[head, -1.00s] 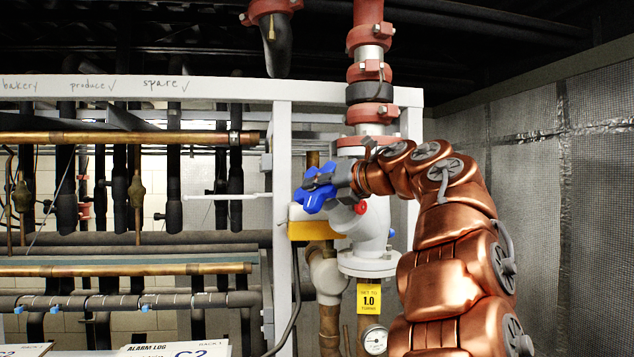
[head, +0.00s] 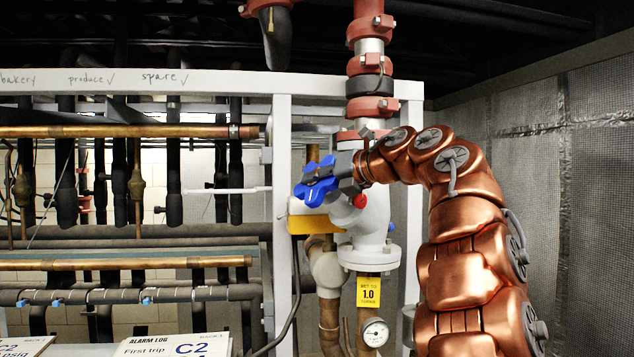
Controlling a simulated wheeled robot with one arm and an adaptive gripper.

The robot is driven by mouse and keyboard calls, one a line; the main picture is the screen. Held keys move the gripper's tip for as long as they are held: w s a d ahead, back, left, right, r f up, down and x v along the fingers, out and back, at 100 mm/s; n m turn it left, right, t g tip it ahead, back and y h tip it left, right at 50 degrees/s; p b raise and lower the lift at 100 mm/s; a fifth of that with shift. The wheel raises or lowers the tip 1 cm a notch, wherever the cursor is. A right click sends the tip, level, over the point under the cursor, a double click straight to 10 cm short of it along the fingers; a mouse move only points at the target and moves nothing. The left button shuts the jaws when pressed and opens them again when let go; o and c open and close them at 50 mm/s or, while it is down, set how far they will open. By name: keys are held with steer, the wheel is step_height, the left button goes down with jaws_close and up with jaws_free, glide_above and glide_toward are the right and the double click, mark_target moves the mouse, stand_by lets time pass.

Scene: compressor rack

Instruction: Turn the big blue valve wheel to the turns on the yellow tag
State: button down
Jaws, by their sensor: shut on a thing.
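The big blue valve wheel (head: 316,184) is on the white valve body (head: 371,222), at the middle of the head view. My gripper (head: 340,172) reaches it from the right and is shut on the wheel's near right side. The fingers are small and partly hidden against the wheel.
A yellow block (head: 311,225) sits behind the wheel and a red knob (head: 360,201) is just below my gripper. A pressure gauge (head: 375,333) is under the tag. A white rack post (head: 282,230) stands close to the left.

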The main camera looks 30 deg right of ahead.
steer(key=shift+r, duration=0.1)
steer(key=c, duration=1.3)
jaws_free()
steer(key=v, duration=1.2)
steer(key=shift+w, duration=0.1)
